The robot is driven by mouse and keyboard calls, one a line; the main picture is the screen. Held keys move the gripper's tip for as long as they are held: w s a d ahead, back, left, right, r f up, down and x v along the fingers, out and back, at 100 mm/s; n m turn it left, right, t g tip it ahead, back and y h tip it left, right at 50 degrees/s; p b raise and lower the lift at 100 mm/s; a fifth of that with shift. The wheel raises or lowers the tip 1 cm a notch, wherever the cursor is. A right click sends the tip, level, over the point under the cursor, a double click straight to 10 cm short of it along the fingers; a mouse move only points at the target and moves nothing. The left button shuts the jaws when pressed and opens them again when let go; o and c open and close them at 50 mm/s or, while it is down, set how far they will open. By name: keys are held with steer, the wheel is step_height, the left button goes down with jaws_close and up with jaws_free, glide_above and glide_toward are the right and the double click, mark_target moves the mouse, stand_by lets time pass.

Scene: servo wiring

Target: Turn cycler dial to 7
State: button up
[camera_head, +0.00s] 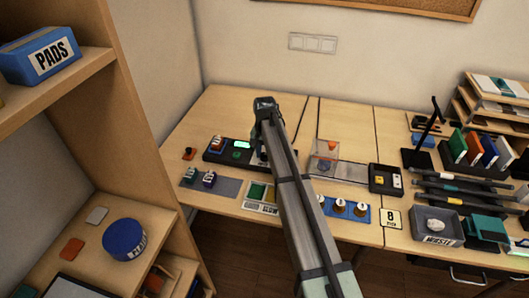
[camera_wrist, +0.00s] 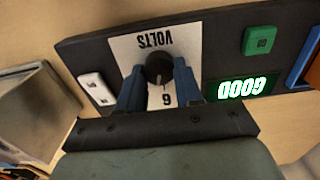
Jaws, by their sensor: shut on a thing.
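The cycler dial (camera_wrist: 158,70) is a round black knob on a white plate (camera_wrist: 128,48) marked VOLTS, which reads upside down in the wrist view. A single digit, 6 or 9, shows beside the knob; I cannot tell which. My gripper (camera_wrist: 160,66) has its blue fingers on either side of the knob and is shut on it. In the head view the panel (camera_head: 216,155) is on the table, and my arm hides the dial.
A green button (camera_wrist: 260,40) and a white switch (camera_wrist: 96,88) flank the dial. A clear box (camera_head: 325,155) is to the right of my arm.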

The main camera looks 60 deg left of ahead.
mark_target(265, 154)
steer(key=m, duration=0.7)
steer(key=shift+d, duration=0.1)
stand_by(0.5)
steer(key=o, duration=1)
steer(key=shift+o, duration=0.2)
steer(key=shift+r, duration=0.1)
step_height(265, 154, up, 14)
stand_by(0.4)
